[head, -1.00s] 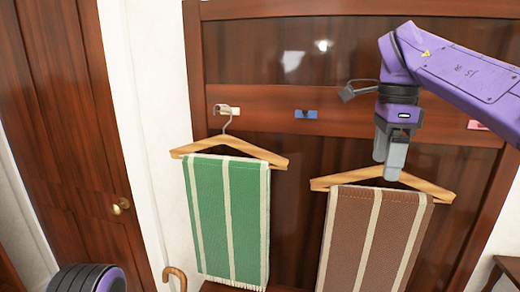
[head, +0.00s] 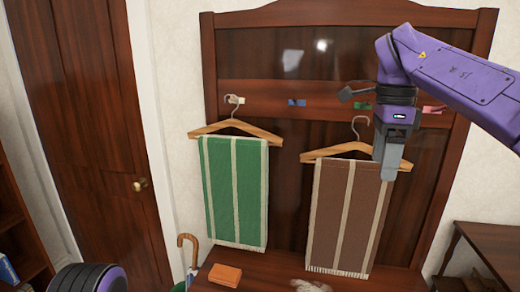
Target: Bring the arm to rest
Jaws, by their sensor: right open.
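My right arm comes in from the right, and its open gripper (head: 388,168) points down in front of the right end of a wooden hanger (head: 328,153). That hanger carries a brown striped towel (head: 336,215). Its hook shows just below the green peg (head: 362,106); I cannot tell whether they touch. The gripper hides part of the hanger's right arm, and I see nothing between its fingers. A second wooden hanger (head: 262,133) hangs at the white peg (head: 234,99) with a green striped towel (head: 235,195). My left gripper is out of view.
A dark wooden rack panel (head: 285,65) stands behind, with a blue peg (head: 296,103) and a red peg (head: 433,109) bare. A brown box (head: 225,274) lies on the bench below. An umbrella handle (head: 187,240), a door (head: 85,120) and a side table (head: 490,245) flank it.

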